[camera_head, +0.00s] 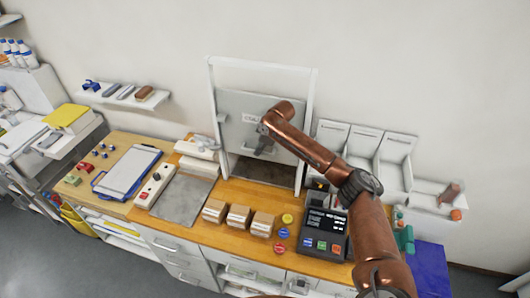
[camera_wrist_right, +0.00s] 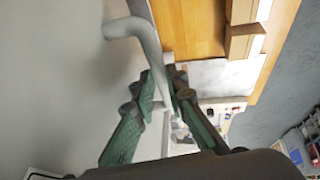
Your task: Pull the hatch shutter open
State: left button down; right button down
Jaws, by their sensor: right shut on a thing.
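The hatch shutter (camera_head: 236,104) is a light grey panel in a white upright frame (camera_head: 310,95) on the back wall. A dark gap (camera_head: 262,171) shows between its lower edge and the wooden counter. My right gripper (camera_head: 264,148) is in front of the panel, its arm reaching in from the lower right. In the right wrist view my green-padded fingers (camera_wrist_right: 163,105) are shut on the grey bar handle (camera_wrist_right: 150,48) of the shutter. The head view hides most of the handle behind my wrist. My left gripper is not in view.
White bins (camera_head: 394,160) stand right of the hatch. A wall shelf (camera_head: 120,96) hangs at the left.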

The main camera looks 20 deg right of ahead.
jog(key=shift+w+r+p, duration=0.1)
jog(key=shift+r+p, duration=0.8)
jog(key=shift+r, duration=0.95)
jog(key=c, duration=1.9)
grip_release()
jog(key=shift+f, duration=0.1)
jog(key=shift+c, duration=0.2)
jog(key=v, duration=1.2)
